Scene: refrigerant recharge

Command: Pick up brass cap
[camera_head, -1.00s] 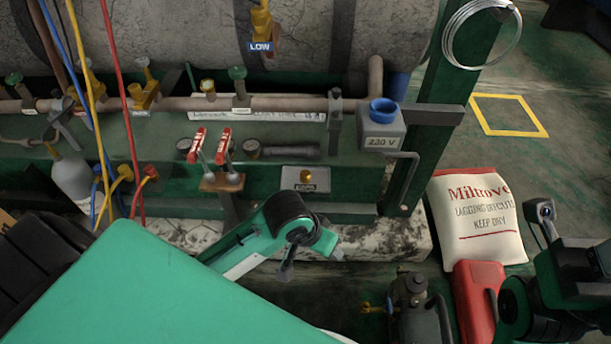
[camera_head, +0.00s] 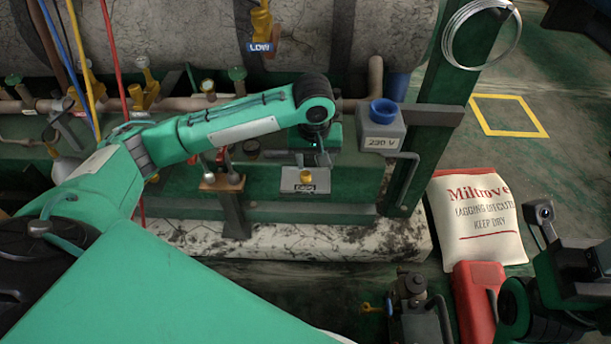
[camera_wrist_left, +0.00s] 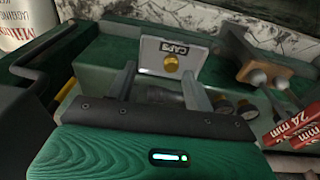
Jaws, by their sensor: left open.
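The brass cap (camera_head: 306,176) is a small round gold knob on a grey tray (camera_head: 297,188) labelled CAPS, on the green bench. In the left wrist view the cap (camera_wrist_left: 171,62) stands up from the tray face. My left gripper (camera_head: 308,160) is just behind the cap in the head view, pointing down, and is partly hidden by its own wrist. In the left wrist view its two fingers (camera_wrist_left: 157,72) are apart, with the cap beyond and between the tips, nearer the right one. The gap between them is empty.
A grey box with a blue socket (camera_head: 380,125) stands right of my gripper. A green post (camera_head: 440,130) rises farther right.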

